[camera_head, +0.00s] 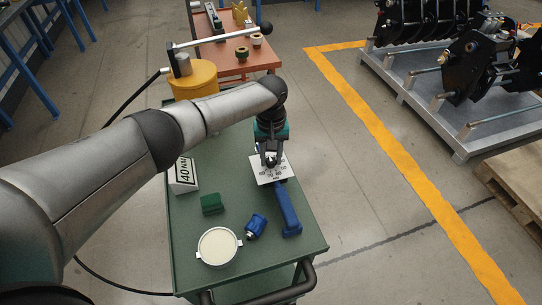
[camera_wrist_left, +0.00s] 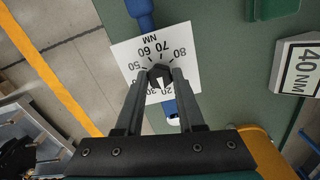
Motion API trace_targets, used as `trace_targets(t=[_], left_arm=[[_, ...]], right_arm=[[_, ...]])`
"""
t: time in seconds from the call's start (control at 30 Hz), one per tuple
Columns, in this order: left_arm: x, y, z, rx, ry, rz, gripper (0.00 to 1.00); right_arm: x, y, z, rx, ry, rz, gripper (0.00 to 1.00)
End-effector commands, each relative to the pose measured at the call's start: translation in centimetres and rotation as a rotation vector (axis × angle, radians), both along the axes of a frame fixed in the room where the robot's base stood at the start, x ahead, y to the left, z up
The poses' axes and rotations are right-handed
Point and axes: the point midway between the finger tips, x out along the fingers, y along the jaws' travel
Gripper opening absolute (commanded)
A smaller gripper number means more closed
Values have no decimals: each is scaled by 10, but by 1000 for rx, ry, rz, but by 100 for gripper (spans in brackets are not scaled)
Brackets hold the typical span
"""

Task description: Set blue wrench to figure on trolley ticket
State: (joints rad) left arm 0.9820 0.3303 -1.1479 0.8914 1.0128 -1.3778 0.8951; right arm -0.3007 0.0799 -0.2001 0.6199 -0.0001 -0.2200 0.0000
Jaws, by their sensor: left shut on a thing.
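The blue wrench (camera_head: 287,207) lies on the green trolley (camera_head: 240,190), with a white dial card (camera_head: 262,178) at its far part. The wrench handle also shows in the left wrist view (camera_wrist_left: 143,12). The card (camera_wrist_left: 127,52) bears figures, with 50, 60, 70 and 80 readable. My left gripper (camera_head: 271,158) points down over the card. In the wrist view its fingertips (camera_wrist_left: 160,76) are shut on the dark knob (camera_wrist_left: 159,73) at the dial's middle. Fingers hide part of the scale, and I cannot tell the set figure. The white ticket (camera_head: 183,178) reads 40 NM. My right gripper is out of view.
A green block (camera_head: 212,204), a blue coupler (camera_head: 256,226) and a round pale dish (camera_head: 217,246) sit on the trolley's near part. A yellow drum (camera_head: 193,78) with a long bar stands beyond it. An orange table (camera_head: 235,60) is behind.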

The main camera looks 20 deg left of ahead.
Motion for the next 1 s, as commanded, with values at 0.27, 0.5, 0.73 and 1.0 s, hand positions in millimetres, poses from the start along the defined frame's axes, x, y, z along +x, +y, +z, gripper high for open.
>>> trace_targets(t=[0.27, 0.5, 0.73, 1.0], left_arm=[[0, 0, 0, 0, 0, 1, 0], [0, 0, 1, 0, 1, -23, 0], [-1, 0, 1, -1, 3, -131, 0], [-1, 0, 1, -2, 2, -363, 0]], right_arm=[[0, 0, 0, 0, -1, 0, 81], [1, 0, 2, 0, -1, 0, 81], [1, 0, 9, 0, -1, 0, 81], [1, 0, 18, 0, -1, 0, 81]])
